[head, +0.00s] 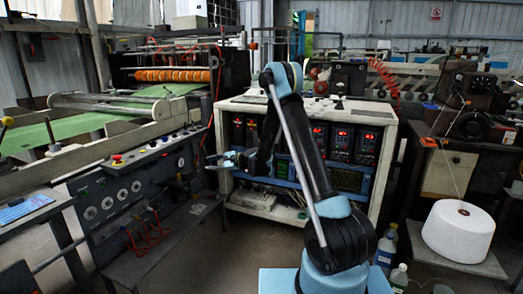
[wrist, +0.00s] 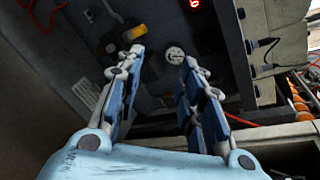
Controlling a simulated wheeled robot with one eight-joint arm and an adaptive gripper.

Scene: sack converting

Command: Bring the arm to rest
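My gripper (head: 228,160) is at the end of my blue and black arm, left of centre in the head view. It hangs in the air in front of the left edge of the white control cabinet (head: 262,104). In the wrist view my gripper (wrist: 160,85) shows two blue fingers standing apart with nothing between them. Beyond the fingertips is a dark panel (wrist: 150,100) with a round gauge, a yellow knob and a red digital display. The gripper appears clear of the panel. I cannot tell the exact distance.
A machine console with gauges (head: 120,195) stands at the left. A green-belted machine (head: 70,130) is behind it. A white yarn cone (head: 458,230) sits on a low shelf at the right. Bottles (head: 388,250) stand beside my arm's base. Open floor (head: 235,250) shows below the gripper.

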